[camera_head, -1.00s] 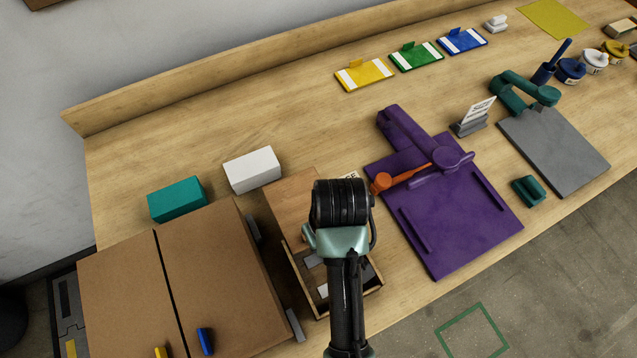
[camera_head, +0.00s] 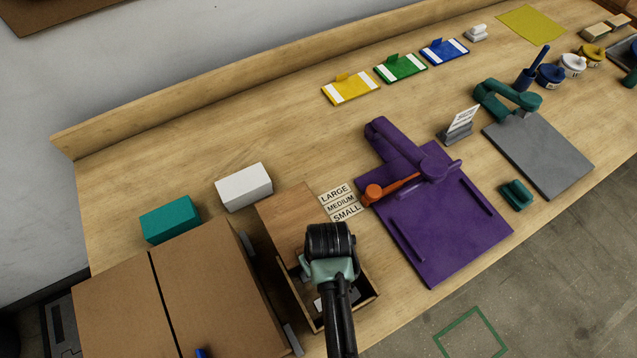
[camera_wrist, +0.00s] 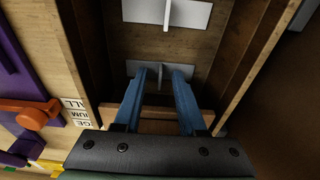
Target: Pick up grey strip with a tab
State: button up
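My gripper (camera_wrist: 164,78) points down into a wooden open box (camera_head: 368,298), which it partly covers in the head view. Its two blue fingers are apart, so it is open. In the wrist view, a grey strip with a tab (camera_wrist: 134,67) lies at the fingertips. Its thin upright tab shows in the gap between the fingers, and I cannot tell whether they touch it. A second, paler strip with a tab (camera_wrist: 190,13) lies farther along the same box. My wrist hides much of the box in the head view.
Brown cardboard boxes (camera_head: 205,285) stand left of the wooden box. Cards reading LARGE, MEDIUM and SMALL (camera_head: 341,203) lie behind it. A purple board (camera_head: 440,220) with an orange-handled arm (camera_head: 385,189) lies to the right. White (camera_head: 244,187) and teal (camera_head: 170,218) blocks stand at the back left.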

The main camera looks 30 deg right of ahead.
grip_shut()
jog(key=shift+r, duration=0.2)
